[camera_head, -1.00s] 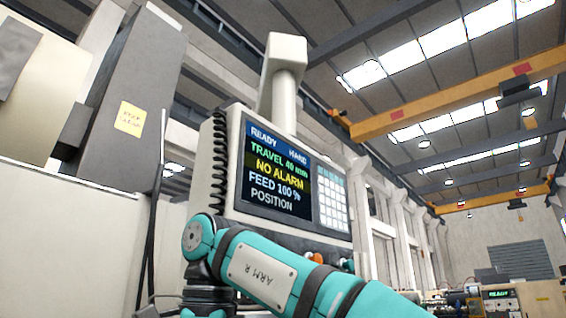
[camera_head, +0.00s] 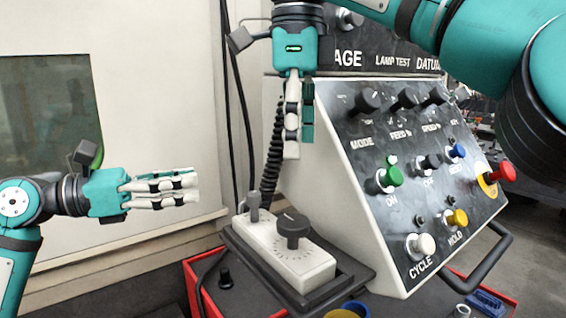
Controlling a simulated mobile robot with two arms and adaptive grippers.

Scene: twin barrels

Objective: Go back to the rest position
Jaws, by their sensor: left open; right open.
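My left gripper (camera_head: 196,188) comes in from the left and points right, its pale fingers lying level in front of the pale machine wall. It is open and holds nothing. My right gripper (camera_head: 297,148) hangs from above with its fingers pointing down, just left of the sloped control panel (camera_head: 395,243). It is open and empty. Both grippers look apart from the box with the dark knob (camera_head: 292,228) below them.
The panel carries black knobs, a green button (camera_head: 391,177), a white button (camera_head: 421,246) and a red button (camera_head: 503,172). The pale box sits in a dark tray on a red-edged cart (camera_head: 194,290). Black cables hang behind my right gripper. A dark handle (camera_head: 482,262) sticks out at right.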

